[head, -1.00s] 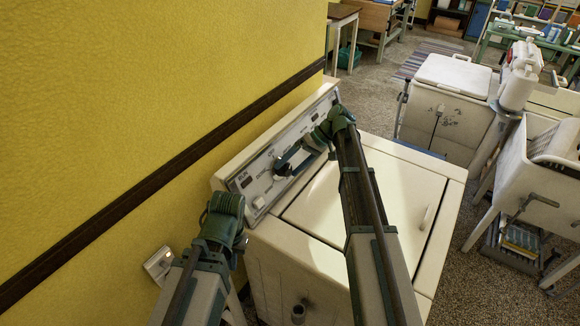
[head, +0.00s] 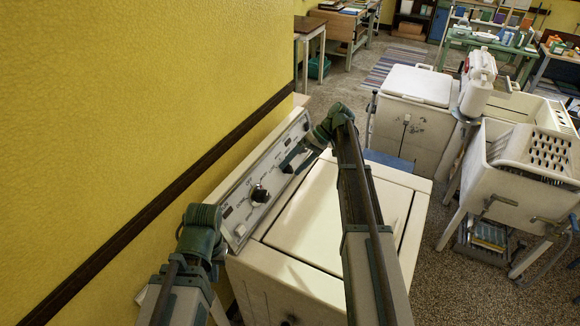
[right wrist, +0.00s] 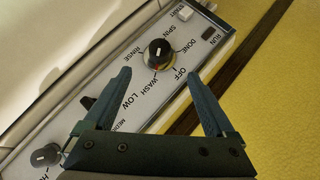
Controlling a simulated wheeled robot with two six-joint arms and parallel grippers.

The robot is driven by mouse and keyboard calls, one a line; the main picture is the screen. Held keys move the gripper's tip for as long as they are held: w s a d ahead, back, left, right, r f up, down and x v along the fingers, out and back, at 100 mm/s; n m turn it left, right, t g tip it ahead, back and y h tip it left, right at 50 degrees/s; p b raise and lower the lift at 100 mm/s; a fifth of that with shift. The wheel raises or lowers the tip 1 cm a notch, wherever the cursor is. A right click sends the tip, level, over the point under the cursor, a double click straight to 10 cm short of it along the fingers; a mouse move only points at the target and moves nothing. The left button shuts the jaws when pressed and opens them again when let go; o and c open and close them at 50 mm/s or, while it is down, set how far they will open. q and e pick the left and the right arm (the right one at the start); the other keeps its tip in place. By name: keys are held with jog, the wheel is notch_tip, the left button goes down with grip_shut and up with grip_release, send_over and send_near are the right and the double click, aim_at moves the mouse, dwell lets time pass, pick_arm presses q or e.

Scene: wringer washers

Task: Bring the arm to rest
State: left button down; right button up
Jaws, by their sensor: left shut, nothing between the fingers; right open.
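A cream washer (head: 330,215) stands against the yellow wall, its grey control panel (head: 235,212) along the back. A round dark dial knob (head: 260,193) is on the panel; it also shows in the right wrist view (right wrist: 159,54), amid printed words such as OFF, WASH, RINSE and SPIN. My right gripper (head: 291,162) is open and empty, clear of the knob. In the right wrist view its two blue fingers (right wrist: 158,76) are spread, with the knob beyond their tips. My left gripper (head: 203,232) is shut at the washer's near left corner; its fingers are mostly hidden.
A second small knob (right wrist: 45,155) and a dark switch (right wrist: 88,102) are on the panel. The yellow wall (head: 120,110) is close on the left. A white lidded tub (head: 412,105) and a wringer washer (head: 515,180) stand to the right, with speckled floor (head: 455,270) between.

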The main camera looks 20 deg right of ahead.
dwell(0.4)
jog(key=s+a+f+g+h+b, duration=0.1)
jog(key=s+a+f+h+b, duration=0.2)
jog(key=s+a, duration=0.4)
jog(key=s+a+f+g+h+b, duration=0.1)
jog(key=s+a+f+h, duration=0.1)
jog(key=s+a+f, duration=0.5)
jog(key=s+a+f+t+h+b, duration=0.1)
jog(key=s+a+h, duration=0.1)
jog(key=s, duration=0.4)
jog(key=s+a+f+n+t+h+b, duration=0.1)
jog(key=s+a+f+h, duration=0.1)
jog(key=s, duration=0.5)
jog(key=shift+s+a+h+b, duration=0.15)
jog(key=shift+a+h+b, duration=0.25)
jog(key=shift+h, duration=0.2)
jog(key=shift+c, duration=0.3)
